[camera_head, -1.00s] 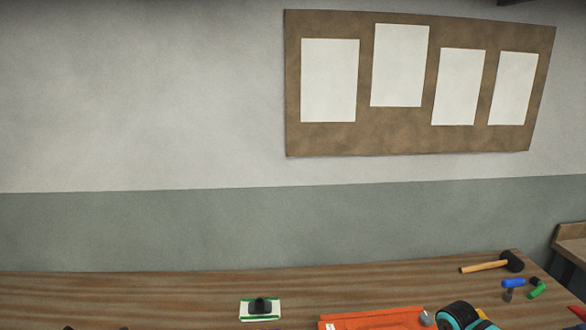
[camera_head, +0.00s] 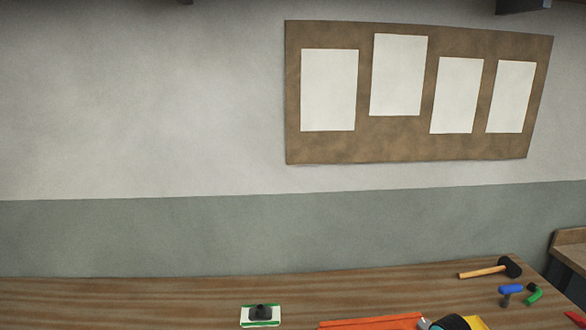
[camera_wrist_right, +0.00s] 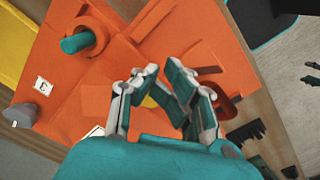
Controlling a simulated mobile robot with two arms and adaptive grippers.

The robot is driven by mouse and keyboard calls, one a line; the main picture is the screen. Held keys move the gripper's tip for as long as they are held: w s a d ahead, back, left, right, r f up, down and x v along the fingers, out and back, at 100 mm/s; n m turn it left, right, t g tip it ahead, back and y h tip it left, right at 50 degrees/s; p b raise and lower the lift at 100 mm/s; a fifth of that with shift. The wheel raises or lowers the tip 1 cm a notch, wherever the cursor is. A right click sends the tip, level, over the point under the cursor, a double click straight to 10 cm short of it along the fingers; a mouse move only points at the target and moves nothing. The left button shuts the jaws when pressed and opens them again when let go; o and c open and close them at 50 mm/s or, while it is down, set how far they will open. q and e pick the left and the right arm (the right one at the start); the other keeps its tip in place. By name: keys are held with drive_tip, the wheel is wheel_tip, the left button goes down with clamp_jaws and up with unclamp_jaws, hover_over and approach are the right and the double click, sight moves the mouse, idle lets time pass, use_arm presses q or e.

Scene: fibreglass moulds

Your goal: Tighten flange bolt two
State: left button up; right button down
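An orange mould (camera_head: 372,322) shows at the bottom edge of the head view. It fills much of the right wrist view (camera_wrist_right: 60,103), with a raised ring (camera_wrist_right: 88,30) around a teal cylinder (camera_wrist_right: 76,43), a small white tag marked C (camera_wrist_right: 42,85) and a grey knob-like piece (camera_wrist_right: 20,115) at its left edge. I cannot tell which part is flange bolt two. My right gripper (camera_wrist_right: 160,70) is over the orange mould, its fingers partly apart with a narrow gap and nothing seen held between them. My left gripper is out of view.
On the wooden bench (camera_head: 130,302) are a green-and-white pad with a black piece (camera_head: 261,316), a mallet (camera_head: 490,269), a blue-headed tool (camera_head: 510,291) and a green piece (camera_head: 534,295). The bench's left part is clear. A pinboard (camera_head: 420,145) hangs on the wall.

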drive_tip(key=shift+a, duration=0.55)
drive_tip(key=shift+s+r, duration=0.15)
drive_tip(key=shift+s, duration=0.05)
idle(0.4)
drive_tip(key=r, duration=0.5)
drive_tip(key=shift+s+d+r, duration=0.1)
drive_tip(key=shift+d+r, duration=0.15)
drive_tip(key=shift+r, duration=0.15)
